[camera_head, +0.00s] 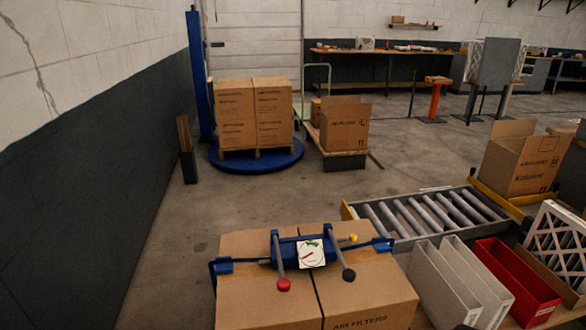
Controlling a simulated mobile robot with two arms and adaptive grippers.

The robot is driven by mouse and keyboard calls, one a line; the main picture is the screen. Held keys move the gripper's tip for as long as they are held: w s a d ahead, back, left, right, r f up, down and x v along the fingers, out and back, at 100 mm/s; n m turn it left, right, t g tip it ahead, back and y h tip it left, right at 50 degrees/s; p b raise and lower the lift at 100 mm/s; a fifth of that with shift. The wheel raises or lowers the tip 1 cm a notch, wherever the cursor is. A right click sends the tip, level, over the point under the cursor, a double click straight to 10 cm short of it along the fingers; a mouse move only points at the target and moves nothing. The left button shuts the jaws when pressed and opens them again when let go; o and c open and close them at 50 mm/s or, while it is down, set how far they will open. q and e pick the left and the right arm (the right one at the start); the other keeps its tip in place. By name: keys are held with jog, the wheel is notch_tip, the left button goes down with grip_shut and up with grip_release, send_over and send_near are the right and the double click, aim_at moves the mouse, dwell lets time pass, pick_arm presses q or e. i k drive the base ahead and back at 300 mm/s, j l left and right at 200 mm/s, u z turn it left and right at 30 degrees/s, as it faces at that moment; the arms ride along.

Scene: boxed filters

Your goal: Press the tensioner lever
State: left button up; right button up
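A blue strap tensioner (291,247) lies across the top of the cardboard boxes (262,302) in the near middle. Its white dial (311,254) has a red needle and a green band. One lever ends in a red knob (284,285) and another in a black knob (348,274); both point toward me. Which of them is the tensioner lever, I cannot tell. A small yellow knob (352,238) sits at the tool's right side. Blue pieces (222,267) sit at the boxes' upper edges. Neither of my grippers is in view, and nothing touches the levers.
A roller conveyor (425,213) stands behind and right of the boxes. An open carton (522,160) stands beyond. The floor left of the boxes is clear up to the dark wall.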

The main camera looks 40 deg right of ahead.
aim_at(349, 275)
jog(key=z, duration=1.7)
